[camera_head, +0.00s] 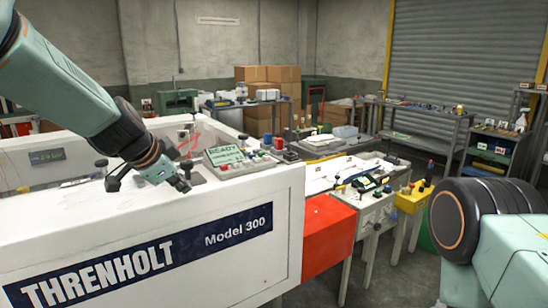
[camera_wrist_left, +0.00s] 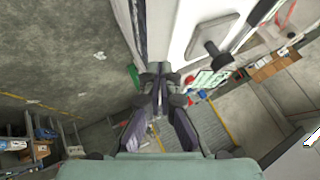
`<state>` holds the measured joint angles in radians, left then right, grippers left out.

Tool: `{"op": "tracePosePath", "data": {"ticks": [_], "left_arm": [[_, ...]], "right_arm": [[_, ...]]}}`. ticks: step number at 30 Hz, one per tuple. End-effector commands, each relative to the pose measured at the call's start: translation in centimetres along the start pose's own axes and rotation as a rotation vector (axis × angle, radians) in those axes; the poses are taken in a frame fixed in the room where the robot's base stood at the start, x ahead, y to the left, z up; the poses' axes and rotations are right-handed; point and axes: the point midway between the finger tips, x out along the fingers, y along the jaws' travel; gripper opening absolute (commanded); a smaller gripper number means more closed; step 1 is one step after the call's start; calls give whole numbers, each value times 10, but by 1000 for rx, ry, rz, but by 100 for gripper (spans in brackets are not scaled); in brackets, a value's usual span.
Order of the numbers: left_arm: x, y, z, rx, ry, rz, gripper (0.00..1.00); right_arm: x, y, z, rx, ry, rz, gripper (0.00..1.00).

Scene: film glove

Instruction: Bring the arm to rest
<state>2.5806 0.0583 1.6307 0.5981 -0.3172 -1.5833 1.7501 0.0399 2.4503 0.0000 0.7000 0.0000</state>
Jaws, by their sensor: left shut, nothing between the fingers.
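My left arm (camera_head: 65,85) comes in from the upper left in the head view, teal with black joints. My left gripper (camera_head: 183,183) is over the top of the white machine marked THRENHOLT Model 300 (camera_head: 285,195), near its front edge. Whether it touches the machine cannot be told. In the left wrist view the gripper's two fingers (camera_wrist_left: 158,72) are together, with nothing held between them. My right arm (camera_head: 500,245) shows at the lower right as a black joint and teal link. Its gripper is out of view.
A panel reading READY (camera_head: 228,155) with several buttons stands just right of the left gripper. A red box (camera_head: 328,235) and a white workbench (camera_head: 365,215) adjoin the machine's right end. Shelves (camera_head: 425,125) stand at the back right. Open floor (camera_head: 400,280) lies between bench and right arm.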

Motion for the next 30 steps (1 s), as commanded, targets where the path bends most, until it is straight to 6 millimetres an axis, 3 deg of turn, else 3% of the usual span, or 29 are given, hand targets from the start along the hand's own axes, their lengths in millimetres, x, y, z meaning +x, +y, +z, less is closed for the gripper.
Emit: {"op": "tracePosePath", "data": {"ticks": [7,11,15,21,26,30], "left_arm": [[56,54,66,-126,-116,36,0],[90,101,120,-222,-206,54,0],[122,162,183,-333,-309,69,0],[149,258,271,-489,-443,81,0],[154,342,335,-619,-539,94,0],[146,418,384,-744,-616,112,0]], "right_arm": [[19,0,0,0,1,0,0],[32,0,0,0,1,0,0],[49,0,0,0,0,0,0],[73,0,0,0,0,0,0],[94,1,0,0,0,0,0],[113,1,0,0,0,0,0]]}}
